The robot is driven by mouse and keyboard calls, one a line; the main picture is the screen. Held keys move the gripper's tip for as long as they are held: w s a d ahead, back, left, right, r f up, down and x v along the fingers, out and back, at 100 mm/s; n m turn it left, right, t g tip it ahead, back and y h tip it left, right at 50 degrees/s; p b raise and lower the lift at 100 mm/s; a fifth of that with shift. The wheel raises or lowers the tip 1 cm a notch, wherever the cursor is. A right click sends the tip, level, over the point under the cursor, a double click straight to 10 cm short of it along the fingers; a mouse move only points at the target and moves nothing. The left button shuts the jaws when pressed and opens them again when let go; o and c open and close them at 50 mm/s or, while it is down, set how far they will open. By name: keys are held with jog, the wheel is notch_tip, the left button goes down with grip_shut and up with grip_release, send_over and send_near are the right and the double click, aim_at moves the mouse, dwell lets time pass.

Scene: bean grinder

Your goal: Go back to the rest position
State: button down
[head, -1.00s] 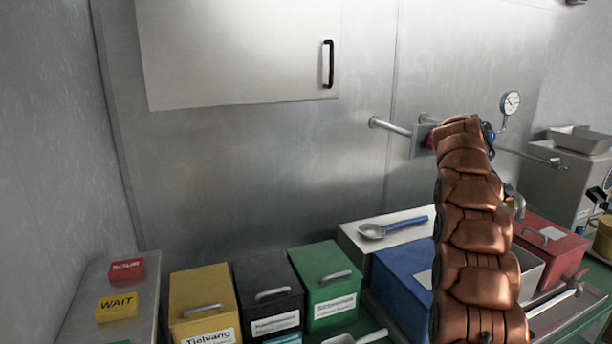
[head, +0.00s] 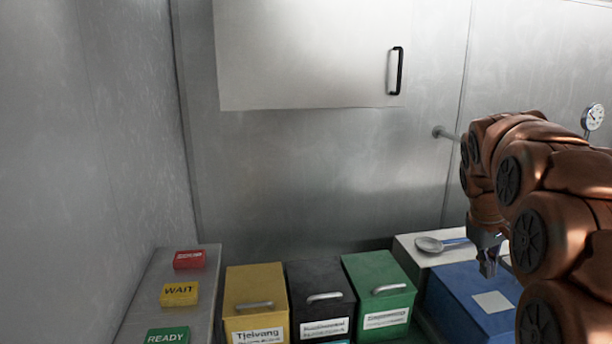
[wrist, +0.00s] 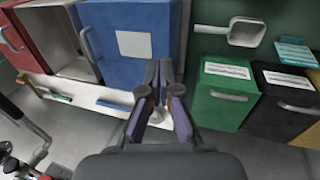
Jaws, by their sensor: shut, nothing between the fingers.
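My gripper (head: 487,268) hangs below my copper-coloured arm at the right of the head view, in front of the blue box (head: 462,300). In the wrist view my gripper (wrist: 160,88) points forward with its fingers together and nothing between them. The blue box (wrist: 125,62) is just ahead of it there, to the left of the fingertips. I cannot tell from these views how far the fingertips are from the box.
Yellow (head: 255,285), black (head: 318,305) and green (head: 378,290) lidded boxes stand in a row. A scoop (head: 432,244) lies on a white surface behind. Red, yellow WAIT (head: 179,294) and green READY (head: 168,336) blocks sit on the left ledge. A cabinet with a black handle (head: 397,70) is above.

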jog(key=s+a+f+g+y, duration=0.1)
jog(key=s+a+f, duration=0.3)
jog(key=s, duration=0.6)
jog(key=s+a+f+m+y, duration=0.1)
jog(key=s+a+f, duration=0.3)
jog(key=s+a, duration=0.5)
jog(key=s+a+f+g+y, duration=0.1)
jog(key=s+a+f, duration=0.3)
jog(key=s, duration=0.9)
jog(key=a, duration=0.3)
jog(key=shift+m+g, duration=0.3)
jog(key=shift+m, duration=0.1)
jog(key=shift+s+a, duration=0.1)
